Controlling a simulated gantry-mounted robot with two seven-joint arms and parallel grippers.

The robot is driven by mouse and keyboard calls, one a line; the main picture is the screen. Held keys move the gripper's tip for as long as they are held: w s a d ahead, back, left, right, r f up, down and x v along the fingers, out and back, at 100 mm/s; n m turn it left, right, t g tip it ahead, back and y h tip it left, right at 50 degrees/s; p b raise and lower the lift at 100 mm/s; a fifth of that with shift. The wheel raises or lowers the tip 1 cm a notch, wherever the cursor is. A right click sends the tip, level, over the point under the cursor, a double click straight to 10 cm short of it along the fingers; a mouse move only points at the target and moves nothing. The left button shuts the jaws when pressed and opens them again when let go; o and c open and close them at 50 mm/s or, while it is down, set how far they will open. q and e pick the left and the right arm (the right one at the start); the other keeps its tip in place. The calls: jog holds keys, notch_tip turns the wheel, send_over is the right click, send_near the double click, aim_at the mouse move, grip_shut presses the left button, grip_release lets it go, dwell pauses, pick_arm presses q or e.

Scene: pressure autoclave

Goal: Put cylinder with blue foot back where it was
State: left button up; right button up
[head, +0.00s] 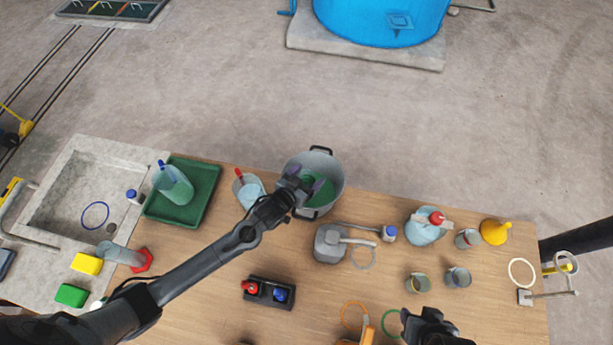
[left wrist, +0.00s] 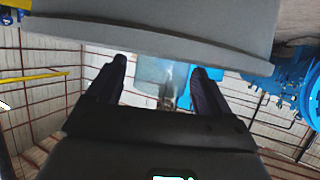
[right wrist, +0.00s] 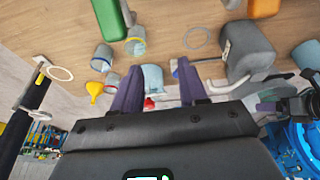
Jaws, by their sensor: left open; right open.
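I do not make out a cylinder with a blue foot in any view. A clear cylinder (head: 122,255) with a red six-sided foot (head: 142,261) lies between the sink and the table in the head view. My left gripper (head: 304,179) is open over the grey pot (head: 335,187), near its left rim. In the left wrist view its spread fingers (left wrist: 158,72) have a pale blue, see-through shape behind them, which I cannot identify. My right gripper (head: 428,314) is at the table's near side; its fingers are apart and empty in the right wrist view (right wrist: 157,72).
A black holder (head: 266,293) sits nearer.

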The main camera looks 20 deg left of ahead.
pick_arm(q)
jog(key=shift+r, duration=0.1)
jog(key=shift+r, duration=0.1)
jog(key=s+a+r+g+y, duration=0.1)
jog(key=s+a+r+g, duration=0.1)
jog(key=s, duration=0.7)
jog(key=s+a+r+g+y, duration=0.1)
jog(key=s+g, duration=0.3)
jog(key=s, duration=0.5)
jog(key=s+a+r+g, duration=0.2)
jog(key=s+r+g, duration=0.1)
jog(key=s, duration=0.6)
jog(key=shift+a+r+y+b, duration=0.35)
jog(key=shift+r+y+b, duration=0.05)
jog(key=shift+s, duration=0.1)
